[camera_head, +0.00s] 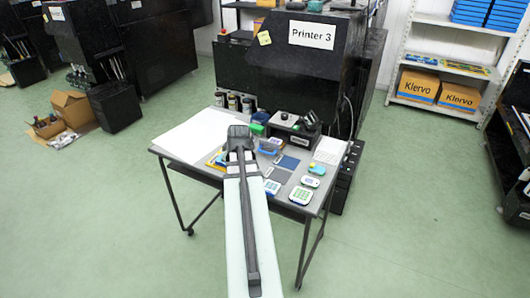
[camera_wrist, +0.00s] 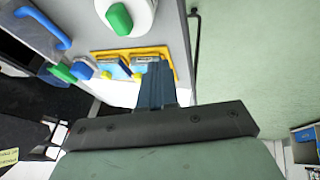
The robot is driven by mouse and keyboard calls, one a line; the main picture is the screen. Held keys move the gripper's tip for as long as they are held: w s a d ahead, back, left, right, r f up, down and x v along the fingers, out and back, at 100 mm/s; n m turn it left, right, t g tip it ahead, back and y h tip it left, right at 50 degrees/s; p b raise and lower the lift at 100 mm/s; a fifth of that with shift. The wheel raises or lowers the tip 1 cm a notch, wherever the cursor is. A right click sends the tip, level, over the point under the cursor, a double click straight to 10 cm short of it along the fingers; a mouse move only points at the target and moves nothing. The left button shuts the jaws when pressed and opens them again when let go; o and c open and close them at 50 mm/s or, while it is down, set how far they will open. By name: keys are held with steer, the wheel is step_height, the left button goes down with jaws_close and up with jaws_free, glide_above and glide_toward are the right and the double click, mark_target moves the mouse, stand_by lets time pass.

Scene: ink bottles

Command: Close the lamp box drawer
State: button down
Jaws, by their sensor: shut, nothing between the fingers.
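On the far side of the table in the head view stands a dark box with a pale label (camera_head: 293,131), with a black loupe-like or lamp-like device (camera_head: 309,121) on top. It looks like the lamp box, but it is too small to tell its drawer or how far that is open. My gripper (camera_wrist: 156,62) is shut and empty in the wrist view. Its fingers show in front of a yellow-framed tray (camera_wrist: 172,50), and I cannot tell whether they touch it. In the head view my arm reaches over the table and hides the fingers. The lamp box stands right of the arm's end.
The grey table (camera_head: 262,211) holds a white sheet (camera_head: 190,135) at left, several dark bottles (camera_head: 233,102) at the back, and small devices (camera_head: 302,195) and cards at right. The Printer 3 machine (camera_head: 290,65) stands behind. Green floor (camera_head: 420,215) is clear at right.

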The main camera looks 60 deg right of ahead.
mark_target(275, 141)
steer(key=s+d+r+h, duration=0.1)
steer(key=s+d+r, duration=0.4)
steer(key=s+d, duration=0.35)
steer(key=x, duration=0.9)
steer(key=shift+f, duration=0.15)
steer(key=d, duration=0.1)
steer(key=d+f, duration=0.1)
steer(key=shift+w+d, duration=0.15)
steer(key=shift+d, duration=0.2)
steer(key=shift+d+f, duration=0.1)
steer(key=shift+d, duration=0.45)
steer(key=d, duration=1)
steer(key=shift+d, duration=0.3)
steer(key=shift+d+h, duration=0.2)
steer(key=shift+h, duration=0.1)
